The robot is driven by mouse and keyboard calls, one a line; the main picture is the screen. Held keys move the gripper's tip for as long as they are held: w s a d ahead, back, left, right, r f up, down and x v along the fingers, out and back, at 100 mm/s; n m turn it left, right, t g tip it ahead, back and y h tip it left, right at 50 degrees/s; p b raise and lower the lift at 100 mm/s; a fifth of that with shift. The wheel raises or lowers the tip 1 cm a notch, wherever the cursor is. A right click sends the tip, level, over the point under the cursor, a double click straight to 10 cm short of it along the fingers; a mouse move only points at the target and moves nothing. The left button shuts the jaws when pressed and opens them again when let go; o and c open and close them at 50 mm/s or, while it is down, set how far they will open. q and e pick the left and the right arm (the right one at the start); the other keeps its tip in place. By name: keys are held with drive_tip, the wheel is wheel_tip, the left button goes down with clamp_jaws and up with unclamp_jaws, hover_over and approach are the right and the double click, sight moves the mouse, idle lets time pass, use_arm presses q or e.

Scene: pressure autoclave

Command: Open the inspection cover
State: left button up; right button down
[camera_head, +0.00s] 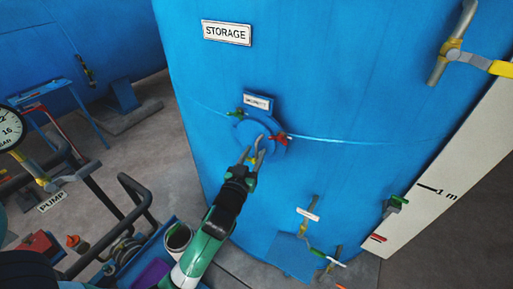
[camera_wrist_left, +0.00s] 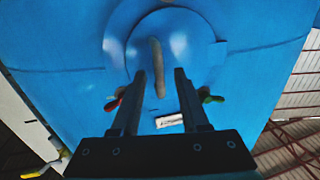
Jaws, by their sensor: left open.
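The round blue inspection cover (camera_head: 247,133) sits on the front of the large blue storage tank (camera_head: 330,100), under a small white label (camera_head: 257,102). A red clamp handle (camera_head: 280,138) is at its right and a green one (camera_head: 236,113) at its upper left. In the left wrist view the cover (camera_wrist_left: 185,45) fills the upper middle, with a pale bar handle (camera_wrist_left: 155,62) on its face. My left gripper (camera_head: 257,155) is open in front of the cover. Its fingers (camera_wrist_left: 159,72) appear on either side of the bar handle. The cover looks closed. My right gripper is not visible.
A yellow-handled valve (camera_head: 452,48) is at upper right. Small valves (camera_head: 308,214) and a green-handled valve (camera_head: 398,203) are lower right, by a white scale board (camera_head: 440,180). A cart with black rails (camera_head: 135,190) and a pressure gauge (camera_head: 10,127) stand left.

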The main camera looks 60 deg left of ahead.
use_arm(q)
drive_tip(key=shift+x, duration=1.05)
clamp_jaws()
idle(0.6)
